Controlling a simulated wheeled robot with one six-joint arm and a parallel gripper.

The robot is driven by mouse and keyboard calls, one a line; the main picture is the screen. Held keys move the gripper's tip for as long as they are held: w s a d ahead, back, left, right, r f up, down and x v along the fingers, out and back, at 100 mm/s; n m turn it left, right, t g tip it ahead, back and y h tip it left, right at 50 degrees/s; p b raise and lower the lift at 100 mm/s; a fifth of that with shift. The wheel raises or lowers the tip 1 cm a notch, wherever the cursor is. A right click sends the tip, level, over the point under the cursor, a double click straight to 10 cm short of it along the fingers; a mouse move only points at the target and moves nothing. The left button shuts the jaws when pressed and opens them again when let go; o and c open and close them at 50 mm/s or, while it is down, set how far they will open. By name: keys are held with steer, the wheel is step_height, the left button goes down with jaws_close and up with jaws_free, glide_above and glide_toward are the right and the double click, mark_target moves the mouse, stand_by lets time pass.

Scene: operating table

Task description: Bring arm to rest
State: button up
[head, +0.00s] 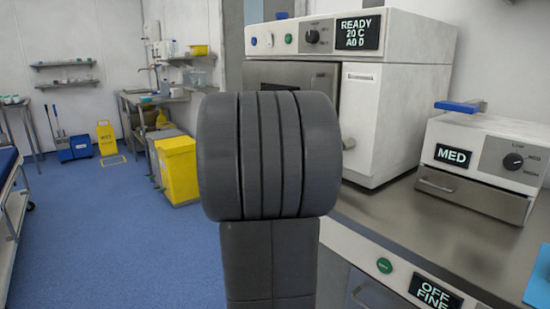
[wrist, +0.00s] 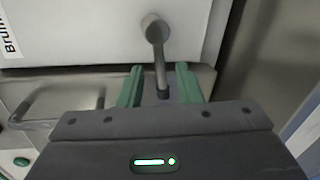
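My gripper (wrist: 160,72) shows in the wrist view with its two green fingers apart. A grey metal handle or knob (wrist: 155,28) with a thin stem stands out in front of a white appliance front (wrist: 100,30). The stem appears between the fingers, with a gap on either side; I cannot tell its depth relative to the fingertips. In the head view, my large grey arm link fills the middle, and the gripper is hidden.
A steel counter (head: 440,235) at right carries a white appliance (head: 410,100) reading READY and a smaller unit (head: 490,160) reading MED. A yellow bin (head: 178,170) stands on the left. Blue floor (head: 110,230) there is largely clear. A bed edge (head: 8,165) is at far left.

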steer(key=shift+x, duration=1.1)
steer(key=shift+a, duration=0.15)
steer(key=p+v, duration=0.2)
steer(key=v, duration=1.2)
steer(key=w+d+f+n+p, duration=0.2)
steer(key=w+d+f+p, duration=0.1)
steer(key=w+d, duration=0.5)
steer(key=shift+d+f+n+h, duration=0.3)
steer(key=shift+d, duration=1.45)
steer(key=shift+f, duration=0.15)
steer(key=shift+s, duration=0.15)
